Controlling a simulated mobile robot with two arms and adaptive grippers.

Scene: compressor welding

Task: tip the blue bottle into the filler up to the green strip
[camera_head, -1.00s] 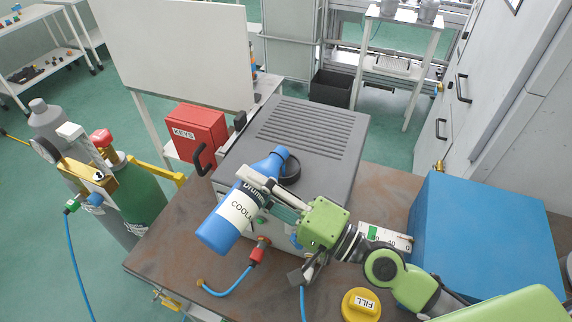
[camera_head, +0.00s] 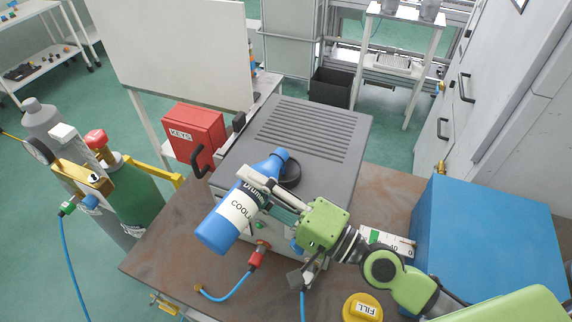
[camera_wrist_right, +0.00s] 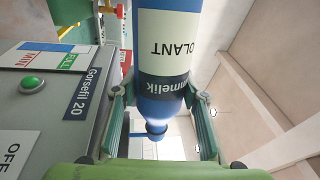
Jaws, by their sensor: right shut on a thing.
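The blue bottle (camera_head: 224,232), with a white COOLANT label, is held tilted over the front of the grey machine (camera_head: 331,125). Its neck points up and right in the head view, close beside the black filler ring (camera_head: 289,175) on the machine's top. My right gripper (camera_head: 267,197) is shut around the bottle's middle. In the right wrist view the bottle (camera_wrist_right: 168,60) sits between both fingers, and a gauge with a red MIN mark and green FULL strip (camera_wrist_right: 75,62) shows at left. I cannot tell whether liquid is flowing. My left gripper is out of view.
A yellow FILL cap (camera_head: 362,308) lies on the brown bench (camera_head: 180,240). A blue box (camera_head: 490,230) stands at right, a red KEYS box (camera_head: 193,133) behind at left. A blue hose with a red fitting (camera_head: 259,256) is below the bottle. Gas cylinders (camera_head: 135,200) stand at left.

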